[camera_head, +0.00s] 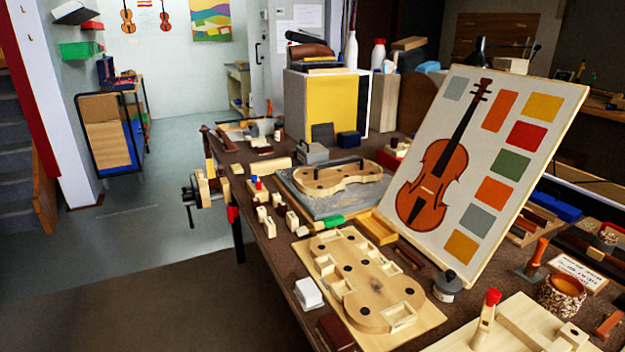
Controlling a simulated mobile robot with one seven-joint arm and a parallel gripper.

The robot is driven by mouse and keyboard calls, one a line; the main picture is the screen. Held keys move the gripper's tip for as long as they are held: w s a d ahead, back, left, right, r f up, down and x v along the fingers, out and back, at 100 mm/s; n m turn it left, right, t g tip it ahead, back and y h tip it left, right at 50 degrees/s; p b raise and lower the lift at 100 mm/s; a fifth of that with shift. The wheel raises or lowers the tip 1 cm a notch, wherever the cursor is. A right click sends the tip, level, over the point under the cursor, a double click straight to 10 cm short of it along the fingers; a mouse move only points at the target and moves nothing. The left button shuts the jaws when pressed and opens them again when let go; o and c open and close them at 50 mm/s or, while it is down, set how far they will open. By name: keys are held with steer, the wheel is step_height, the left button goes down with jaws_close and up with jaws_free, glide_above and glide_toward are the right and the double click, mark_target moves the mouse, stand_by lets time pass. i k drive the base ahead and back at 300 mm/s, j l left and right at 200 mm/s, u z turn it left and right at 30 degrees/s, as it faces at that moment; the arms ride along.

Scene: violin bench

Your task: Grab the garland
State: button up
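I cannot make out a garland for certain in the head view. A round, speckled red-brown and cream thing (562,296) stands on the bench at the lower right; I cannot tell what it is. A smaller speckled thing (608,233) lies behind it near the right edge. My gripper is not in view.
The cluttered workbench (262,262) holds a wooden violin-shaped mould (368,275), a violin body form (338,177) on a grey slab, and a large tilted board (545,110) with a violin picture and colour patches. Small blocks and tools lie around. Open floor (130,270) is at left.

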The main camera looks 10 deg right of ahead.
mark_target(323, 181)
steer(key=z, duration=0.25)
steer(key=i+j+z, duration=0.25)
steer(key=z, duration=0.15)
steer(key=i+j+z, duration=0.15)
steer(key=j+z, duration=0.25)
steer(key=i+j, duration=0.15)
steer(key=j, duration=0.2)
steer(key=i+j+z, duration=0.1)
steer(key=j, duration=0.25)
steer(key=i+j, duration=0.15)
steer(key=j, duration=0.25)
steer(key=i+j+z, duration=0.1)
steer(key=j, duration=0.25)
steer(key=i+j, duration=0.15)
steer(key=j, duration=0.25)
steer(key=z, duration=0.05)
